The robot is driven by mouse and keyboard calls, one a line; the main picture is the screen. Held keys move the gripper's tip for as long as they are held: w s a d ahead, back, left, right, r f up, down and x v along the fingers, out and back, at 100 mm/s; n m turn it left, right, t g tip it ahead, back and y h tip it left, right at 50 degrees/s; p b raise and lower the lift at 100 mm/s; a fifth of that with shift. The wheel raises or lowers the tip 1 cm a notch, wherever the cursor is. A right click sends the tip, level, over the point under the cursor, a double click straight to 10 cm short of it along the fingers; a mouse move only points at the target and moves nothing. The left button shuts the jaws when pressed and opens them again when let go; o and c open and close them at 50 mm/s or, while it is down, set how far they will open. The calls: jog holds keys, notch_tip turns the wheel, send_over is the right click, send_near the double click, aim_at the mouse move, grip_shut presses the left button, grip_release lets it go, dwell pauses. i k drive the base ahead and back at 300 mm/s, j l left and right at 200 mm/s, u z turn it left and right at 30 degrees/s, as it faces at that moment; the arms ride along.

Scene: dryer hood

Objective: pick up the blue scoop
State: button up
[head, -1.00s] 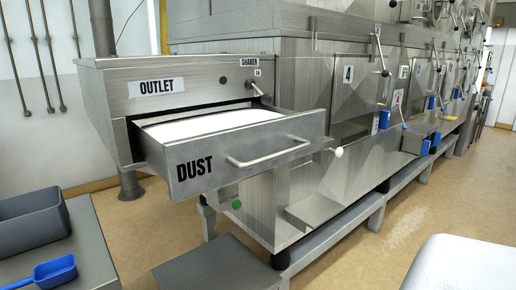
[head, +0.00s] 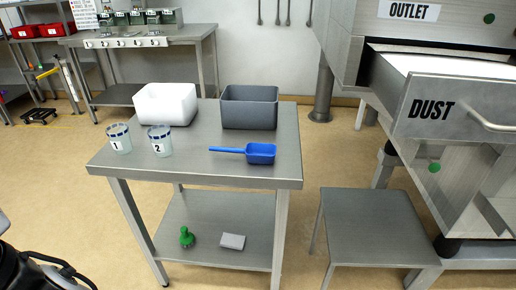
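The blue scoop (head: 260,153) lies on the steel table (head: 220,172) in the head view, near the table's right front. Its handle points left and its cup is on the right. Nothing touches it from above. My gripper does not show in the head view. A dark part with a black cable at the lower left edge may be part of my own body.
Behind the scoop stand a grey bin (head: 249,108) and a white bin (head: 166,104). Beakers marked 1 (head: 119,138) and 2 (head: 160,140) stand left. A low steel stool (head: 372,222) and the open DUST drawer (head: 455,108) are right. Floor in front is clear.

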aim_at(263, 154)
jog(key=i+j+z, duration=0.1)
jog(key=j+z, duration=0.15)
jog(key=j, duration=0.75)
jog(key=j+z, duration=0.3)
jog(key=j, duration=0.75)
jog(key=k+j+z, duration=0.25)
jog(key=j, duration=0.75)
jog(key=i+j+z, duration=0.1)
jog(key=i+j, duration=0.2)
jog(key=i, duration=0.1)
